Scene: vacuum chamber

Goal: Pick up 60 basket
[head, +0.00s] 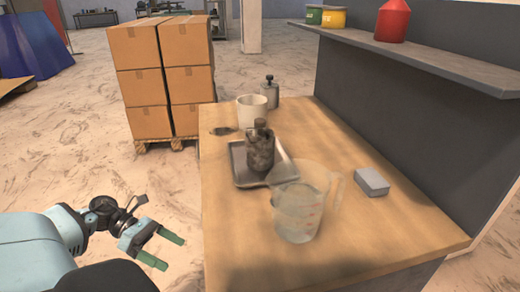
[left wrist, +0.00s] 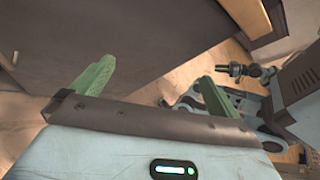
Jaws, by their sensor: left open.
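No label reading 60 can be made out. A dark, mottled cylindrical object (head: 260,150) with a narrower top stands upright in a shallow metal tray (head: 240,178) on the wooden table; it may be the basket, but I cannot tell. My left gripper (head: 174,253) is open and empty, with green fingers, left of the table's near left side and well apart from the tray. Its spread fingers also show in the left wrist view (left wrist: 155,72), with nothing between them.
On the wooden table (head: 350,235), a clear measuring jug (head: 298,212) stands right in front of the tray. A white mug (head: 251,112) and a grey bottle (head: 270,93) stand behind it. A grey box (head: 372,182) lies right. A shelf (head: 430,68) overhangs the right side. Stacked cartons (head: 160,70) stand beyond.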

